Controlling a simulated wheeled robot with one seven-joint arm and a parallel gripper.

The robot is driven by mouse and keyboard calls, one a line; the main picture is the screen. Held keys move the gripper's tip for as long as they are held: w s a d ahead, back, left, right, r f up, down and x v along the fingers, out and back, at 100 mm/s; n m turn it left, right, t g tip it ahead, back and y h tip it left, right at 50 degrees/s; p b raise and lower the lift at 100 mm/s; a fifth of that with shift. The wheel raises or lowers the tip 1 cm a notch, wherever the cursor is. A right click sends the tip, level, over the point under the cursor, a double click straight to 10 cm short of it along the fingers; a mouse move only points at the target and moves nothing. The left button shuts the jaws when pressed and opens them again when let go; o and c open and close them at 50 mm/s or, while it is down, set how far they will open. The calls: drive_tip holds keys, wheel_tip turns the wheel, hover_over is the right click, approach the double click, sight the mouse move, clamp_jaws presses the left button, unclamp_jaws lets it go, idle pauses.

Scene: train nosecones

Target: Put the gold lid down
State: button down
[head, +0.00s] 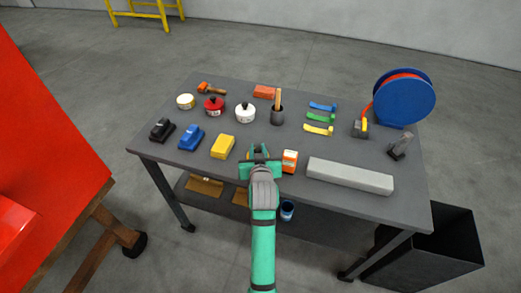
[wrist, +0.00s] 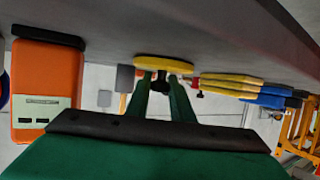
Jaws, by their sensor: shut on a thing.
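My gripper (head: 259,152) is over the front middle of the grey table (head: 240,178) in the head view. In the wrist view, which looks upside down, my gripper (wrist: 160,86) has its green fingers shut on the dark knob of the gold lid (wrist: 165,63). The lid shows edge-on as a flat yellow disc, close to the table surface (wrist: 110,25); I cannot tell whether it touches.
An orange box with a white label (head: 290,161) stands just right of my gripper, also in the wrist view (wrist: 45,75). A yellow block (head: 223,147) is to the left. A long grey bar (head: 350,176) lies right. Pots, including a white one (head: 245,113), stand behind.

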drive_tip(key=shift+a, duration=0.5)
drive_tip(key=c, duration=1.5)
unclamp_jaws()
drive_tip(key=shift+d+f, duration=0.1)
drive_tip(key=shift+f, duration=0.05)
drive_tip(key=shift+c, duration=0.2)
drive_tip(key=shift+d, duration=0.15)
drive_tip(key=shift+r, duration=0.2)
drive_tip(key=v, duration=1.1)
drive_tip(key=shift+s+d, duration=0.15)
drive_tip(key=shift+d, duration=0.1)
drive_tip(key=shift+s+a+r, duration=0.1)
drive_tip(key=shift+s+a, duration=0.25)
drive_tip(key=shift+a, duration=0.05)
drive_tip(key=shift+d, duration=0.15)
